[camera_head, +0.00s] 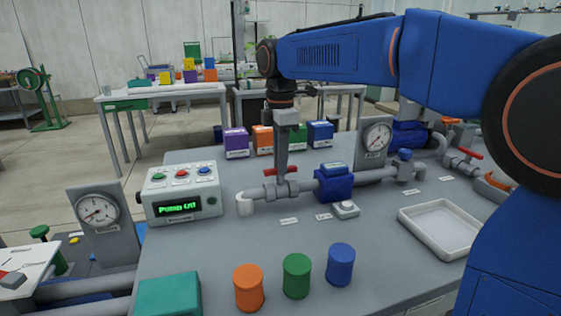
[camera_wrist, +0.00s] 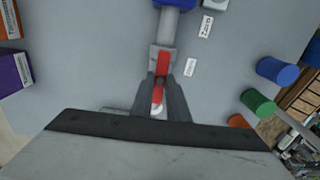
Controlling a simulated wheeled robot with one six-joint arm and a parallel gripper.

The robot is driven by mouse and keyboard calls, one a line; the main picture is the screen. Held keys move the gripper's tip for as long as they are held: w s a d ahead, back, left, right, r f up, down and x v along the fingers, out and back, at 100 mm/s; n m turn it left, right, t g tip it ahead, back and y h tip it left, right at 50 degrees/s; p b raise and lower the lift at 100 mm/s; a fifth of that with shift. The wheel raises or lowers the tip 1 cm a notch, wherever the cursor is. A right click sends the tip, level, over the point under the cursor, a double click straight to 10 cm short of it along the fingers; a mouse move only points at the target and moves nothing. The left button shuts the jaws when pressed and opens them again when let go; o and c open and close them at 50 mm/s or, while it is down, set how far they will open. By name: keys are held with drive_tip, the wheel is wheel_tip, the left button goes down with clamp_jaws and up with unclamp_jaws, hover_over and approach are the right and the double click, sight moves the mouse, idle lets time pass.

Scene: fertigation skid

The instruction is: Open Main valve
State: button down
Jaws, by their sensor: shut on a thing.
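A valve (camera_head: 281,189) with a red lever handle (camera_head: 269,173) sits on the grey pipe in the middle of the bench. I cannot read a label that names it. My gripper (camera_head: 281,172) comes straight down from above and is shut on the red handle. In the wrist view the handle (camera_wrist: 163,63) runs roughly in line with the pipe, between the fingers of my gripper (camera_wrist: 162,84). The fingers hide part of the handle and of the valve body.
A control box (camera_head: 181,193) with a green display stands left of the valve. A blue pump-like body (camera_head: 334,184) is close on its right. A gauge (camera_head: 374,140) stands behind. Orange, green and blue cylinders (camera_head: 297,276) and a white tray (camera_head: 440,229) are in front.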

drive_tip(key=c, duration=1.7)
unclamp_jaws()
wheel_tip(320, 180, up, 17)
drive_tip(key=shift+r, duration=0.2)
